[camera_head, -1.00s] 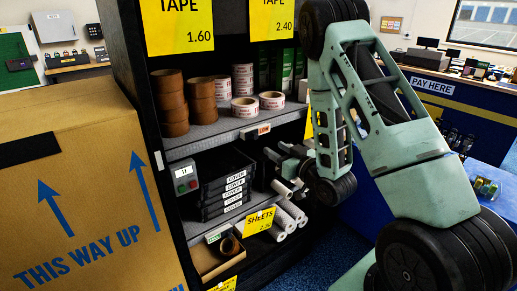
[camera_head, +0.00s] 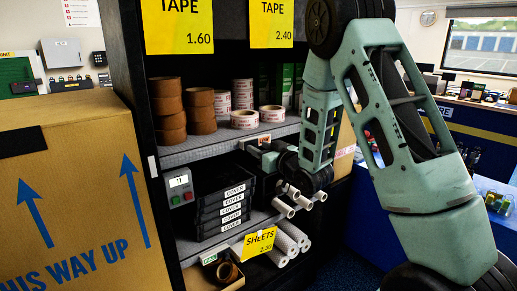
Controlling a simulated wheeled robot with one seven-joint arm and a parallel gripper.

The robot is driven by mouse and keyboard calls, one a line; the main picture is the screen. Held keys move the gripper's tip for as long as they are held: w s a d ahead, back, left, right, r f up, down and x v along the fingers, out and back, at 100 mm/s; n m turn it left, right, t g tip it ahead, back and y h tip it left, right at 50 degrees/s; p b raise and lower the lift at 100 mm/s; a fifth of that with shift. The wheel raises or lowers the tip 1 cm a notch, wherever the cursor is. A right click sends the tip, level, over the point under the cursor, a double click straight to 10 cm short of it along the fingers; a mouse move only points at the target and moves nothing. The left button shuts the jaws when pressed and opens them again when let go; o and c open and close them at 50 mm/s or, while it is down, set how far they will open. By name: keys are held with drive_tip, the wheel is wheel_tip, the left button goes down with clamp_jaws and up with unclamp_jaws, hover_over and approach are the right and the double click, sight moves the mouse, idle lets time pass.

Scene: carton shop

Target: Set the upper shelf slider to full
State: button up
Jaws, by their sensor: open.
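The upper shelf (camera_head: 205,146) is grey and holds tape rolls. On its front edge is a small slider (camera_head: 264,140) with a pale and reddish face, partly covered by my gripper. My gripper (camera_head: 256,153) is open, just below and in front of that shelf edge, close to the slider. Its fingers are small and dark here, and I cannot tell whether they touch the slider. The slider's markings are too small to read.
Below stand a grey box with a display and buttons (camera_head: 180,187), a stack of black COVER boxes (camera_head: 222,208), and white rolls (camera_head: 290,240) by a yellow SHEETS sign (camera_head: 258,243). A large carton (camera_head: 75,200) stands at left. A blue counter (camera_head: 470,150) is at right.

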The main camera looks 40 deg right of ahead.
sight(266, 139)
drive_tip(key=shift+w, duration=0.7)
clamp_jaws()
drive_tip(key=d+b, duration=0.2)
drive_tip(key=d, duration=0.3)
drive_tip(key=shift+d, duration=0.35)
unclamp_jaws()
drive_tip(key=shift+d, duration=0.1)
